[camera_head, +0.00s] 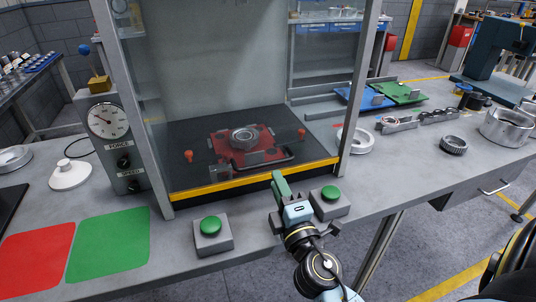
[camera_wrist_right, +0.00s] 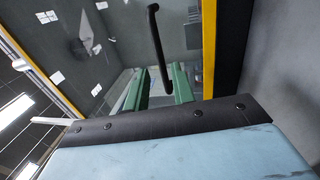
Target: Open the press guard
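The press guard is a clear panel with a yellow lower edge (camera_head: 240,181), down across the front of the press. Its black handle (camera_wrist_right: 155,35) shows as a bar in the right wrist view. My right gripper (camera_head: 279,183) is at the guard's lower front edge, between the two green buttons. In the right wrist view its green fingers (camera_wrist_right: 158,88) are apart, with the handle's end between them and gaps visible. I cannot tell whether either finger touches it. Behind the guard sits a red fixture (camera_head: 225,145) with a metal ring part (camera_head: 244,138). My left gripper is not in view.
A left green button box (camera_head: 211,226) and a right green button box (camera_head: 330,194) flank my right gripper closely. A gauge panel (camera_head: 110,125) stands left of the press. Red (camera_head: 38,258) and green (camera_head: 108,245) mats lie front left. Metal rings and parts lie right.

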